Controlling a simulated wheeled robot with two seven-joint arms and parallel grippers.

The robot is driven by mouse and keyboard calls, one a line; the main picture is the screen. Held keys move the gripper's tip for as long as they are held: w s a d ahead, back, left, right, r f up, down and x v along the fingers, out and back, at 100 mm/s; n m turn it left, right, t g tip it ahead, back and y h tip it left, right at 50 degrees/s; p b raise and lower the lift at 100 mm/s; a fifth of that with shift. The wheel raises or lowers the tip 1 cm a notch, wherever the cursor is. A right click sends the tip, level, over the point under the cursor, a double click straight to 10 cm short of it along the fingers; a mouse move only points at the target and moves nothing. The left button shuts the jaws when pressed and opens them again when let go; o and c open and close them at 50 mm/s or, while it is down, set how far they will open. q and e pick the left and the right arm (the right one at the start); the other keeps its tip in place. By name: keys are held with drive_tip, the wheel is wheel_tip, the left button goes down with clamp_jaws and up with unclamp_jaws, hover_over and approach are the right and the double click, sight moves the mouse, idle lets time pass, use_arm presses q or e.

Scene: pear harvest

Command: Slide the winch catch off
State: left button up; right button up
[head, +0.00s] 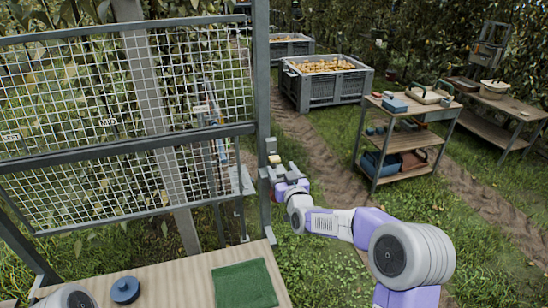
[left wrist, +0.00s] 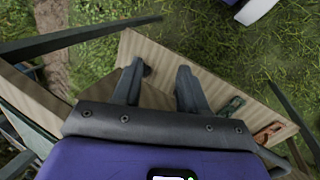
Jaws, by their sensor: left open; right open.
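A small yellowish piece (head: 274,159) sits at the grey upright post (head: 263,110) in the head view; it may be the winch catch, but it is too small to tell. My right gripper (head: 271,173) is just below it, close to the post. Its jaws are open; whether they touch anything is unclear. My left gripper (left wrist: 160,70) shows in the left wrist view, open and empty, above the wooden bench top (left wrist: 220,88). The winch itself cannot be made out.
A wire mesh panel (head: 90,100) fills the left. A green mat (head: 244,284) and a blue round object (head: 125,290) lie on the bench. A grey crate of pears (head: 326,85) and a shelved cart (head: 403,118) stand farther back on grass.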

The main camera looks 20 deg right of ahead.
sight(276, 160)
drive_tip(key=shift+w+a+p, duration=0.1)
drive_tip(key=shift+w+p, duration=0.45)
drive_tip(key=shift+w, duration=2.3)
clamp_jaws()
